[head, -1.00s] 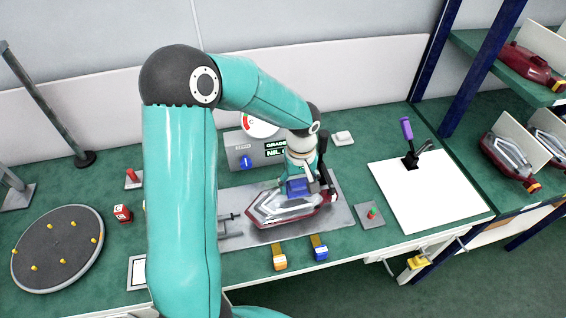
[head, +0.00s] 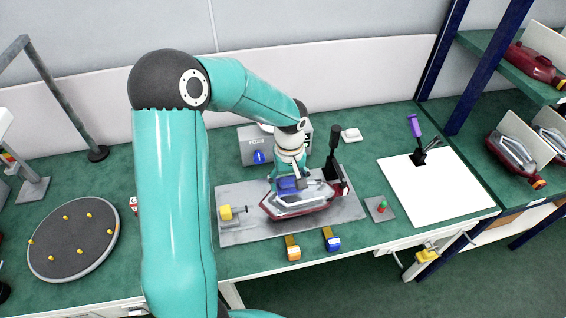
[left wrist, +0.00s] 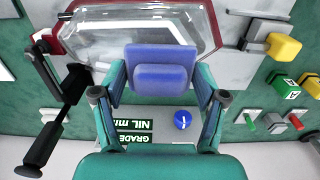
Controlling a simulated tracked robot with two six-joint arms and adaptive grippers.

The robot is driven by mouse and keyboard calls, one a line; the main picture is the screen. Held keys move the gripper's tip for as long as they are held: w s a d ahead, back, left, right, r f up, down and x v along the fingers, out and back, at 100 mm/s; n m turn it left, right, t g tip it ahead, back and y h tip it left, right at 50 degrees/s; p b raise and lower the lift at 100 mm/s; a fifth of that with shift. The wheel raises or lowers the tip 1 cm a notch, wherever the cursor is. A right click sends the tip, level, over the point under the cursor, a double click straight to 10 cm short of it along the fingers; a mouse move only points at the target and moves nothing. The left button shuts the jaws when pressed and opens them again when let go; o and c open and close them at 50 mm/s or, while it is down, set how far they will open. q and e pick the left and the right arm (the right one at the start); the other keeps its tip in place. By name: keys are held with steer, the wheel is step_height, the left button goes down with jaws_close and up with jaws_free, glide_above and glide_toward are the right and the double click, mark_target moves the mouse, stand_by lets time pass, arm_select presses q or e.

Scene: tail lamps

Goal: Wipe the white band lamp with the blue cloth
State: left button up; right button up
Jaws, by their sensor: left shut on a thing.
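The white band lamp (head: 308,198) has a clear and whitish lens in a dark red housing and lies on a grey plate on the bench. In the left wrist view its lens (left wrist: 195,28) fills the top middle. My left gripper (head: 287,178) is over the left part of the lamp, pointing down. It is shut on the blue cloth (head: 289,185), a folded pad that also shows between the fingers in the left wrist view (left wrist: 160,75). The cloth appears to rest on the lens, but contact is hard to tell. My right gripper is not in view.
The grey plate (head: 235,235) carries a yellow-ended clamp (head: 230,212) and a black-handled clamp (head: 335,150) beside the lamp. A grading box (head: 252,147) stands behind. A white board (head: 440,190) lies right, and a round pegged disc (head: 75,240) left. Other lamps (head: 515,150) sit on the rack.

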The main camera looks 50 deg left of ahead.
arm_select(q)
step_height(320, 180, up, 2)
steer(key=shift+r, duration=0.15)
steer(key=shift+r+p, duration=1.9)
steer(key=shift+r, duration=0.85)
